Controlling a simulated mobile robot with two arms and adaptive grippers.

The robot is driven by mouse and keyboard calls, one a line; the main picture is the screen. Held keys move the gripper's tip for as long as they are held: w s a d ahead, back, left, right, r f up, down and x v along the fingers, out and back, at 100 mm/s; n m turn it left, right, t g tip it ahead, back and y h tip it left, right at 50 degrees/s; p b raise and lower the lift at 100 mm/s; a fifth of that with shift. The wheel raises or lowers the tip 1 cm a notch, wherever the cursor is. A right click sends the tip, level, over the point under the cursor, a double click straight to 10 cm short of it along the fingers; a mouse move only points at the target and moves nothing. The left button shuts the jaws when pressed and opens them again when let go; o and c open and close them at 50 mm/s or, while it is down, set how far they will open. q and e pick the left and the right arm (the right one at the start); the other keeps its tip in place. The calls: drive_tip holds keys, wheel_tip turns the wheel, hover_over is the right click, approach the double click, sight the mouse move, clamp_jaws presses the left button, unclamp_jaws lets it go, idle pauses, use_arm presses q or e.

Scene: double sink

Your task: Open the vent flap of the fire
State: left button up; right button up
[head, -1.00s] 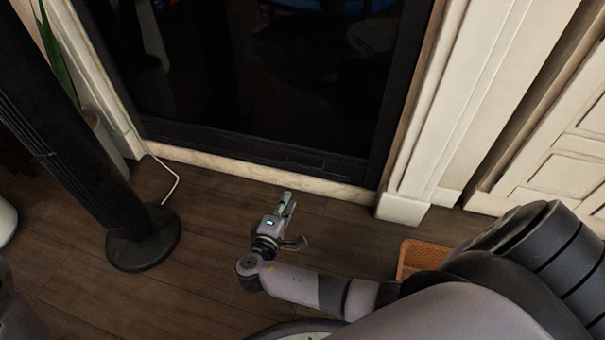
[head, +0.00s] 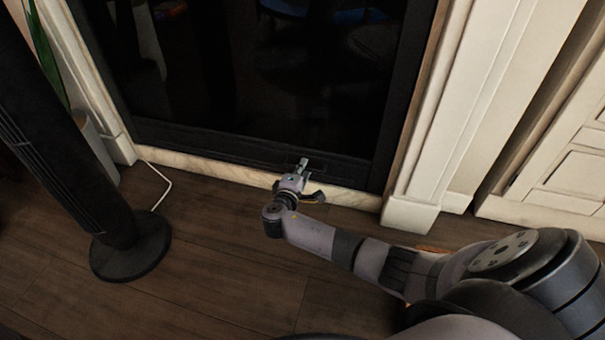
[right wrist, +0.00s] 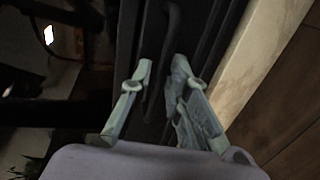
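The fire (head: 250,80) is a large dark glass panel in a black frame with a pale stone edge below. Its vent flap is in the lower black frame, partly hidden by my right gripper (head: 303,163) in the head view. In the right wrist view a dark, narrow handle-like bar (right wrist: 173,35) stands on the black frame, just ahead of and between the fingertips. My right gripper's fingers (right wrist: 162,64) are apart, with nothing visibly held. Whether they touch the bar I cannot tell. My left gripper is not in view.
A black tower fan (head: 128,240) stands on the wooden floor at left, with a white cable (head: 163,185) behind it. A white pilaster (head: 425,150) and panelled cabinet (head: 560,170) are at right. The floor before the fire is clear around my right arm.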

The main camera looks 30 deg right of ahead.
drive_tip(key=shift+w+d, duration=0.15)
clamp_jaws()
idle(0.7)
